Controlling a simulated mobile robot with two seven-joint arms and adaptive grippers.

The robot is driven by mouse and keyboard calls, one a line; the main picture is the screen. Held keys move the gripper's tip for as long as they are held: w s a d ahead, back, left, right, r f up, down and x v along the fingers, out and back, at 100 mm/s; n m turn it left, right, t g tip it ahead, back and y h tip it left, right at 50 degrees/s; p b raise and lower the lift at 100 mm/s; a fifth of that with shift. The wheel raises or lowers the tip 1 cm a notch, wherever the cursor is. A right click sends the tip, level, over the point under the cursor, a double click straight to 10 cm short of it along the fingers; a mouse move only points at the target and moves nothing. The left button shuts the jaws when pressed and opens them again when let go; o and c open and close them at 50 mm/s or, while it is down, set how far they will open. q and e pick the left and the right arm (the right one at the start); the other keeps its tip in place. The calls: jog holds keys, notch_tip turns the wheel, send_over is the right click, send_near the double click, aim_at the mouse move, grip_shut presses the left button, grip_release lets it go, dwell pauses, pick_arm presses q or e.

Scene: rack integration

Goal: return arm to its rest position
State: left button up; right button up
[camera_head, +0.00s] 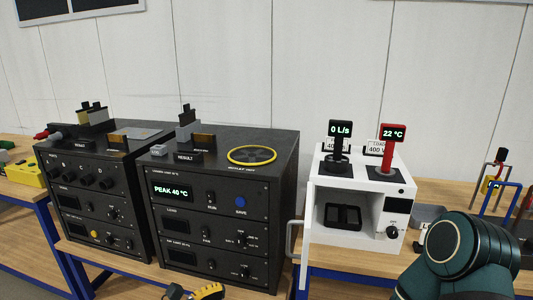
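A dark green rounded link of my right arm (468,262) fills the bottom right corner, in front of the table's right part. Its gripper is outside the picture. My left arm and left gripper do not show. No gripper is seen holding anything.
Two black instrument racks (222,212) stand on the wooden table at left and centre; a display reads "PEAK 40 °C". A white box (324,229) has its door open towards the front, near my arm. A red meter (391,142) and a black meter (339,146) stand on top. A yellow-and-black object (208,291) is cut off below.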

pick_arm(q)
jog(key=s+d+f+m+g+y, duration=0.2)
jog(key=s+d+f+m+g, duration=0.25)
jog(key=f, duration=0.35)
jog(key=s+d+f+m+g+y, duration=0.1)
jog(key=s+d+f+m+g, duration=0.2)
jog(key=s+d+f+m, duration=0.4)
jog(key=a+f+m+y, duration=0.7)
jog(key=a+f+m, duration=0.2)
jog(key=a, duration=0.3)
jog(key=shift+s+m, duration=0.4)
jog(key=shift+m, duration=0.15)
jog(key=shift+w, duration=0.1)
